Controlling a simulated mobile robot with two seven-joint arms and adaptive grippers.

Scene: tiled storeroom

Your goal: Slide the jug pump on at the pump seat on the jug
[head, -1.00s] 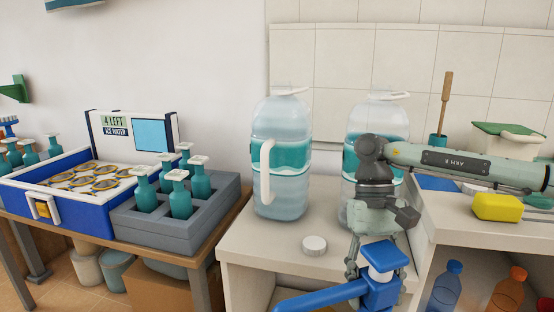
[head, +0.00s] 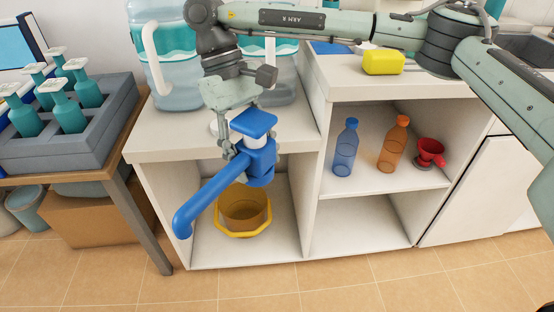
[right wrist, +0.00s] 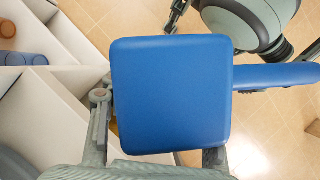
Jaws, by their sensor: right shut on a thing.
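The pump's square blue top (right wrist: 170,95) fills the middle of the right wrist view. Two clear jugs with teal bands stand on the counter, a left jug (head: 172,85) with a white handle and a right jug (head: 284,82) partly behind my arm. Their tops are out of frame, so the pump seat is hidden.
A white cap (head: 214,127) lies on the counter (head: 165,138), partly hidden by my gripper. A grey crate (head: 105,125) of teal bottles stands at left. A yellow sponge (head: 383,62) lies at right.

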